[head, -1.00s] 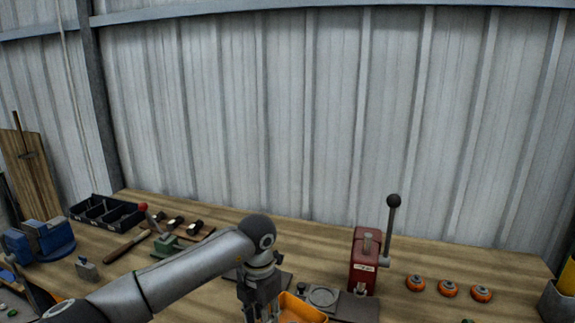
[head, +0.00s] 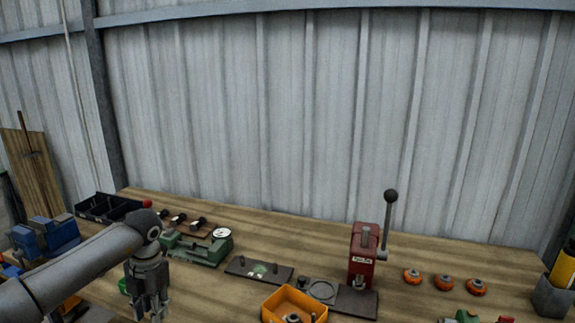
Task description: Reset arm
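My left gripper (head: 152,306) hangs fingers down over the left front of the wooden bench, at the end of my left arm. Its fingers look apart, with nothing seen between them. It is left of the orange bin (head: 272,309) and clear of it. The bin holds small dark metal parts. A green object (head: 123,286) lies just left of the gripper, partly hidden by my arm. My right gripper is not in view.
A red lever press (head: 363,262) stands at centre right, with several orange-rimmed discs (head: 444,282) to its right. A dark plate (head: 257,270) and a green gauge fixture (head: 190,249) lie behind the gripper. A blue vise (head: 48,238) and black tray (head: 95,207) are at left.

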